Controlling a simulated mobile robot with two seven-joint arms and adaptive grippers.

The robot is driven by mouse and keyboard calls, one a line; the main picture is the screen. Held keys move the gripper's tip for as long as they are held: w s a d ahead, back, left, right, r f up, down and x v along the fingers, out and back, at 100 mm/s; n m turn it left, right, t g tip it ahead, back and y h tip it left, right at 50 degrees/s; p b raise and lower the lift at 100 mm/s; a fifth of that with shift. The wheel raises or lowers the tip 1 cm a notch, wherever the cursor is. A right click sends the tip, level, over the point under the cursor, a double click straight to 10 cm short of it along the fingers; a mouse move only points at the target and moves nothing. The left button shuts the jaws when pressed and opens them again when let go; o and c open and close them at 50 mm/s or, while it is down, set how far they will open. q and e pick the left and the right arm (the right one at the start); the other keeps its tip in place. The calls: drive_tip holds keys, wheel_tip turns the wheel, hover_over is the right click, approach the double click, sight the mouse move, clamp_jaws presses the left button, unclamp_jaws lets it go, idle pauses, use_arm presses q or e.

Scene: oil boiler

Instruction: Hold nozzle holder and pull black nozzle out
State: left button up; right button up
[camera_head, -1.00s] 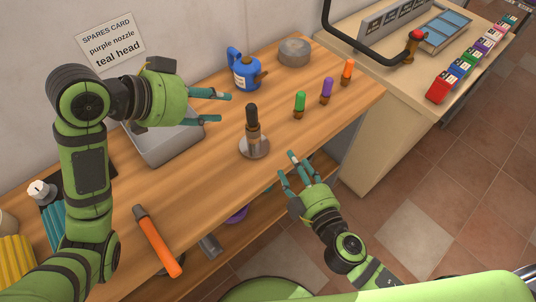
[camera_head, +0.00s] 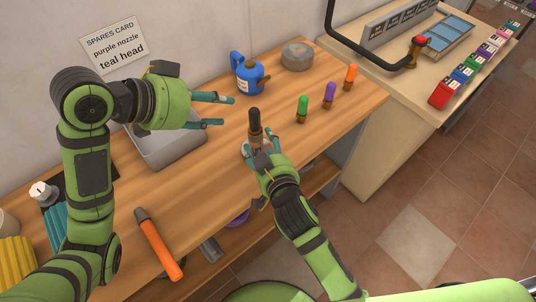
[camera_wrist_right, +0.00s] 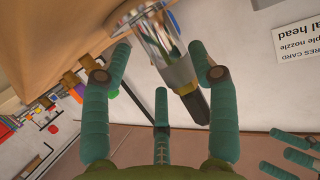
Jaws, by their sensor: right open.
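The black nozzle (camera_head: 254,114) stands upright on top of the nozzle holder (camera_head: 255,140), which has a brass collar and a metal lower part. In the right wrist view the black nozzle (camera_wrist_right: 198,107) sits below the shiny holder (camera_wrist_right: 165,45). My right gripper (camera_head: 259,148) is open, its fingers on either side of the holder; whether they touch it I cannot tell. It hides most of the holder's base in the head view. My left gripper (camera_head: 228,111) is open and empty, left of the black nozzle and apart from it.
Green (camera_head: 302,108), purple (camera_head: 330,94) and orange (camera_head: 350,76) nozzles stand to the right. A blue oil can (camera_head: 248,75) and a grey round part (camera_head: 297,56) are behind. An orange-handled tool (camera_head: 160,248) lies at the front. A grey tray (camera_head: 170,150) is under my left arm.

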drive_tip(key=shift+x, duration=0.9)
drive_tip(key=c, duration=0.9)
